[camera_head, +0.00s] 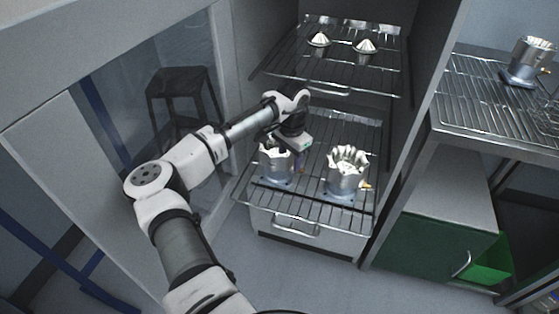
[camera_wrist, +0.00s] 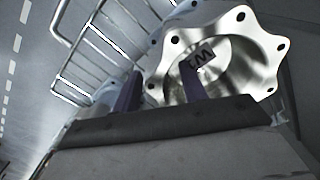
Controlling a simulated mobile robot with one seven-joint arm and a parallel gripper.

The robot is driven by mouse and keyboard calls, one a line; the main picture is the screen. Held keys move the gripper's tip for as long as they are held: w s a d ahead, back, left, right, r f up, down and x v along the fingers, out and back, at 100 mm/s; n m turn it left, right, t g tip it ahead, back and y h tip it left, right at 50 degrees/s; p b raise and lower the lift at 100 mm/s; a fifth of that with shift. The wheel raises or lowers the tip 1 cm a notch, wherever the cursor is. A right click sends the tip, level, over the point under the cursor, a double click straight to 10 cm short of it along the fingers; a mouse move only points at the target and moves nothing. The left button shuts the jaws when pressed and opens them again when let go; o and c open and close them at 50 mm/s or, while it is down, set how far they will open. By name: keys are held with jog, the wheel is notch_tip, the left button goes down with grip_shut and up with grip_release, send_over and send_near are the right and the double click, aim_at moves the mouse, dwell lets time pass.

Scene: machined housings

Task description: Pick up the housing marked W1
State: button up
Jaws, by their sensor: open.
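The housing marked W1 (camera_wrist: 245,52) is a shiny metal part with a scalloped, holed flange and an open bore. Its dark W1 mark shows inside the bore in the wrist view. My gripper (camera_wrist: 160,85) is open; one finger shows in front of the bore and the other beyond the rim's left side. I cannot tell whether either finger touches the metal. In the head view my gripper (camera_head: 291,155) is over the right side of the left housing (camera_head: 276,172) on the lower rack, hiding part of it. The marks cannot be read there.
A second housing (camera_head: 346,176) stands close by on the right of the lower wire rack (camera_head: 310,208). Cabinet walls flank the racks. Another housing (camera_head: 527,62) stands on the right-hand rack.

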grip_shut()
jog(key=shift+r, duration=0.1)
dwell(1.3)
